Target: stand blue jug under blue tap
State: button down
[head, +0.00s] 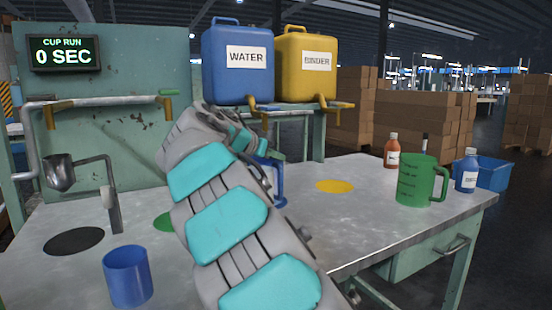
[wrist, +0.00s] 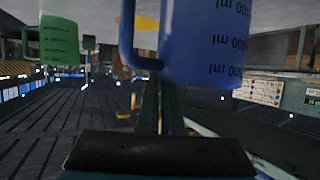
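The blue jug (head: 279,188) is at the back middle of the table, mostly hidden behind my arm; its handle side shows. In the wrist view, which is upside down, the blue jug (wrist: 205,40) is large and close in front of my gripper (wrist: 163,108), handle to the left. Whether the fingers are closed on it is unclear. The blue WATER container (head: 237,65) stands on a raised shelf, with its tap (head: 252,103) at its lower front, above and slightly left of the visible part of the jug. The spot directly under that tap is hidden by my arm.
A green jug (head: 415,180), orange bottle (head: 391,151) and blue bottle (head: 467,171) stand right. A blue cup (head: 127,276) and black disc (head: 74,242) are at left.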

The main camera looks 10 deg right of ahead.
jog(key=shift+f, duration=0.2)
jog(key=shift+f, duration=0.15)
jog(key=c, duration=1.1)
grip_release()
jog(key=shift+r, duration=0.2)
jog(key=b+v, duration=0.1)
jog(key=v, duration=1.1)
jog(key=shift+f, duration=0.1)
